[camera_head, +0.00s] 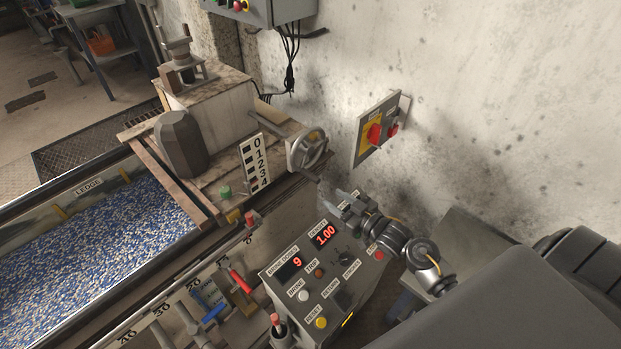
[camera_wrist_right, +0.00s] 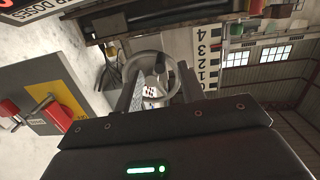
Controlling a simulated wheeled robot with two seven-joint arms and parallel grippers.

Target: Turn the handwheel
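The handwheel (camera_head: 308,150) is a grey metal wheel with spokes and a tan knob, mounted at the right end of the machine, beside the number scale. In the right wrist view the handwheel (camera_wrist_right: 153,68) shows ahead, between my two fingers. My right gripper (camera_head: 337,201) is open and empty, below and to the right of the wheel and apart from it. Its fingers also frame the wheel in the right wrist view (camera_wrist_right: 157,88). My left gripper is not in view.
A control panel (camera_head: 338,262) with red digits and buttons lies below my right gripper. A yellow plate with a red switch (camera_head: 374,134) is on the wall to the right. The white scale (camera_head: 254,162) stands left of the wheel. Blue pellets (camera_head: 95,245) fill the trough at left.

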